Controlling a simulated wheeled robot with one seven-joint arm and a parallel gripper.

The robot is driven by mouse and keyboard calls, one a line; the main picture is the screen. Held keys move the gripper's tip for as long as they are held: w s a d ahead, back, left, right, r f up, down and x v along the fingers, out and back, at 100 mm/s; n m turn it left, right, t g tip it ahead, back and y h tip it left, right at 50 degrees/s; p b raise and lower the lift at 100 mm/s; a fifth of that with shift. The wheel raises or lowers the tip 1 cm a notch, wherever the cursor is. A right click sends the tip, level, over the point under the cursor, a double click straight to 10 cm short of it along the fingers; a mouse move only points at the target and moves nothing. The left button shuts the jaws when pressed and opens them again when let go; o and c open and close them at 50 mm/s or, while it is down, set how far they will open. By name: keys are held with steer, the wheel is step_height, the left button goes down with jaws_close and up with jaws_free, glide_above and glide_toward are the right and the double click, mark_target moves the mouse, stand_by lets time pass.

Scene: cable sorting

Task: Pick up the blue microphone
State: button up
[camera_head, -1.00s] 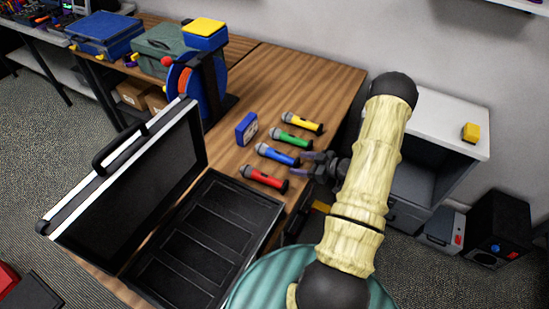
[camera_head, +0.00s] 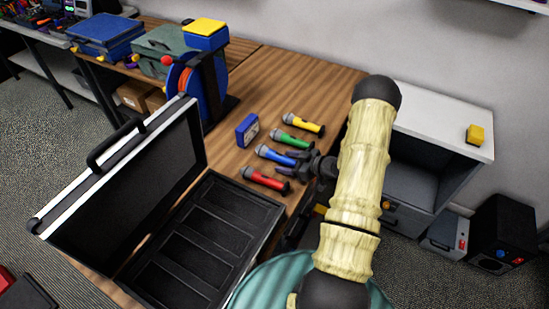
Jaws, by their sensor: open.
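The blue microphone (camera_head: 274,155) lies on the wooden table (camera_head: 283,85), in a row with a yellow microphone (camera_head: 303,124), a green microphone (camera_head: 291,140) and a red microphone (camera_head: 265,179). Its silver head points left and its dark tail end points right. My gripper (camera_head: 297,164) is open, with its dark fingers at the tail end of the blue microphone, between the green and red ones. I cannot tell whether the fingers touch the blue microphone or stand above it.
An open black case (camera_head: 272,210) with empty slots sits at the table's front; its raised lid (camera_head: 130,190) stands to the left. A small blue box (camera_head: 247,129) lies left of the microphones. A blue and red reel (camera_head: 187,84) stands behind. A white cabinet (camera_head: 430,125) is at right.

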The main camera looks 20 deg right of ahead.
stand_by(0.4)
steer(key=c, duration=0.7)
steer(key=shift+d, duration=0.1)
steer(key=c, duration=0.5)
steer(key=shift+s, duration=0.1)
steer(key=shift+c, duration=0.2)
steer(key=shift+r, duration=0.15)
step_height(320, 180, up, 10)
steer(key=shift+f+b, duration=0.1)
steer(key=shift+b, duration=0.25)
